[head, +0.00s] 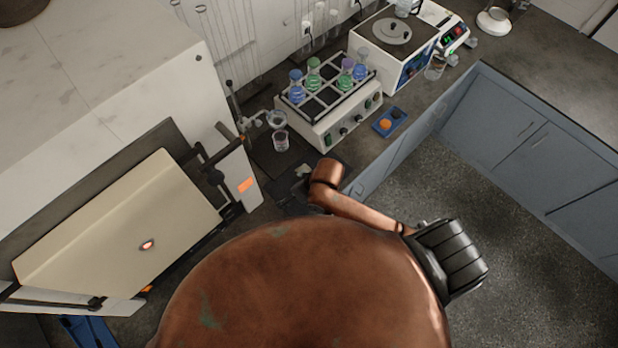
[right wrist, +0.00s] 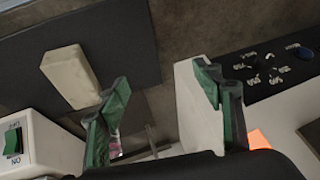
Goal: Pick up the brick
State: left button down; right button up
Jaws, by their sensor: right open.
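The brick (right wrist: 70,77) is a pale beige block lying on a dark flat surface in the right wrist view, left of my right gripper. My right gripper (right wrist: 165,92) is open, its two green-padded fingers spread with nothing held between them. The brick is outside the fingers, with the left finger close to its right end in the picture; I cannot tell the depth gap. In the head view my copper arm covers much of this area, and a small pale patch beside it may be the brick. My left gripper is not in view.
A shaker (head: 335,115) with several coloured flasks stands behind the arm. A small glass beaker (head: 281,140) stands to its left. A blue tray (head: 389,122) with an orange item lies at right.

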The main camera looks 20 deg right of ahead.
jog(key=w+d+g+h, duration=0.1)
jog(key=w+d, duration=0.1)
jog(key=d, duration=0.1)
jog(key=w+d+m+g+h, duration=0.1)
jog(key=w+d, duration=0.1)
jog(key=d, duration=0.1)
jog(key=w+d+g+h, duration=0.1)
jog(key=w+d+h, duration=0.1)
jog(key=w+d, duration=0.1)
jog(key=shift+d+f+m+g, duration=0.35)
jog(key=shift+d+m+g, duration=0.05)
jog(key=shift+d, duration=0.15)
jog(key=shift+d+f, duration=0.15)
jog(key=f, duration=0.7)
jog(key=shift+w+f+p, duration=0.2)
jog(key=shift+w+p, duration=0.15)
jog(key=shift+p, duration=0.05)
jog(key=shift+c, duration=0.3)
jog(key=c, duration=1.5)
